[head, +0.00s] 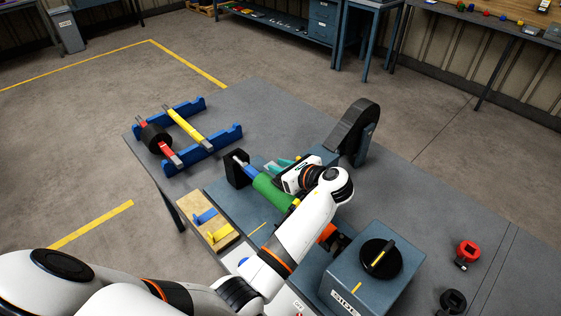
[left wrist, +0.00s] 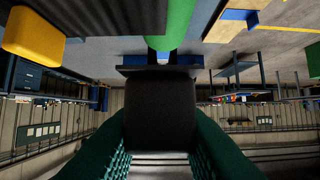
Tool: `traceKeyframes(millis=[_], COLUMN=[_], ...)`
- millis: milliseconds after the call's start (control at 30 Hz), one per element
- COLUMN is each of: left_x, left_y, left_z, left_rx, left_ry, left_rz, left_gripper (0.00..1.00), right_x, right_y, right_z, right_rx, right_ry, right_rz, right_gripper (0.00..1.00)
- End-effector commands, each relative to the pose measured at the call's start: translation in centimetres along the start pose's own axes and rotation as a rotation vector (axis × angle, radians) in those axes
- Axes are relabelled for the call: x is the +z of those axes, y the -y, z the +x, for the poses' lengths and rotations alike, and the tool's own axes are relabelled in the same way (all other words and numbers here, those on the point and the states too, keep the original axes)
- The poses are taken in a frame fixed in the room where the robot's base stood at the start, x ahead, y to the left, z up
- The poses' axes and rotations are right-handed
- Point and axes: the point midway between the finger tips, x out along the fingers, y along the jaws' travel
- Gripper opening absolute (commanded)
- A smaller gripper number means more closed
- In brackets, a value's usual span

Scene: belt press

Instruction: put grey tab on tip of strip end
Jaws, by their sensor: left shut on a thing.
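My left gripper (head: 277,164) reaches over the green roller from the right, above the press. In the left wrist view its teal fingers (left wrist: 160,140) are shut on a dark grey block (left wrist: 160,105), which looks like the grey tab and is held in the air. In the head view the tab is too small and covered to make out. The green roller (head: 271,191) lies tilted in the picture, with a blue shaft end in a black support (head: 237,170); it also shows in the left wrist view (left wrist: 175,20). I cannot clearly make out the strip end. My right gripper is not in view.
A dark coil (head: 361,127) stands upright behind my arm. A blue rack (head: 220,146) holds a red bar and a yellow bar (head: 186,127). A blue-grey box with a black dial (head: 380,258) is at the front. A wooden tray (head: 224,241) sits left.

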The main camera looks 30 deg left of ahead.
Motion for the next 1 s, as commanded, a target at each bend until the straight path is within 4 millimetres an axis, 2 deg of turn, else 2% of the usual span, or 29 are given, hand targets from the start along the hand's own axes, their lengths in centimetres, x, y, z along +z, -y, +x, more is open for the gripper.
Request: traceKeyframes(millis=[100,400,1000], left_x=[1.4,3.5,4.0], left_y=[0.0,0.0,0.0], left_z=[0.6,1.5,1.7], left_rx=[0.001,0.001,0.001], left_ry=[0.0,0.0,-0.001], left_rz=[0.001,0.001,-0.001], left_gripper=[0.04,0.04,0.04], right_x=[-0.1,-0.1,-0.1], right_y=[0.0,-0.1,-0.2], right_z=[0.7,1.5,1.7], right_rx=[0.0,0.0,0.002], right_ry=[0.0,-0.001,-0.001], right_rz=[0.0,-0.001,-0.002], right_gripper=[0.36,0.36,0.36])
